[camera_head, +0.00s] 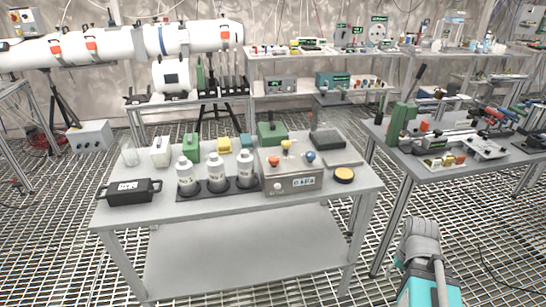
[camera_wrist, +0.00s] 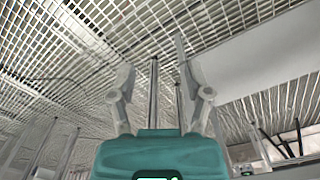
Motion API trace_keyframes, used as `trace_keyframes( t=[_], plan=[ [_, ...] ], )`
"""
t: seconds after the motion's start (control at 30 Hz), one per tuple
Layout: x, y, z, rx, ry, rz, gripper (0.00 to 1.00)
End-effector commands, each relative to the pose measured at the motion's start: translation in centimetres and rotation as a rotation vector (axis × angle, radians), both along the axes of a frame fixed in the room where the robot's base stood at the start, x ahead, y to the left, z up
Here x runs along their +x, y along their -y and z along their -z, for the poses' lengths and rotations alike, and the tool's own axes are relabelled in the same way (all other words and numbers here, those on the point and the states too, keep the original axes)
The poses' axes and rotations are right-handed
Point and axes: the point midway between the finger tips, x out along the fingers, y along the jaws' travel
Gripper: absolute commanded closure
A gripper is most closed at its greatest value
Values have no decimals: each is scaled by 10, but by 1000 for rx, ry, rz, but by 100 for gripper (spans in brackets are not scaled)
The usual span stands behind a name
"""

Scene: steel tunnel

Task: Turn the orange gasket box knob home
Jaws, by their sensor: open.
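The box and knobs do not show clearly there.
The front table (camera_head: 226,207) also bears white bottles in a dark rack (camera_head: 217,190), a black case (camera_head: 130,191), and a yellow-topped disc (camera_head: 344,175) right of the box. A second table (camera_head: 428,172) with clamps stands at the right. Grated floor is open in front.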

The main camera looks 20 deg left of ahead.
Motion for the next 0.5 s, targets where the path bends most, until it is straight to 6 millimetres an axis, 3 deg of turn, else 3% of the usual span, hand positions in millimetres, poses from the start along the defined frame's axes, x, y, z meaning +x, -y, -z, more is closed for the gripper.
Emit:
trace_keyframes(
  t=[0.27, 0.5],
  plan=[
    [14, -12, -18, 0, 0, -54, 15],
    [46, -44, -59, 0, 0, -192, 15]
  ],
)
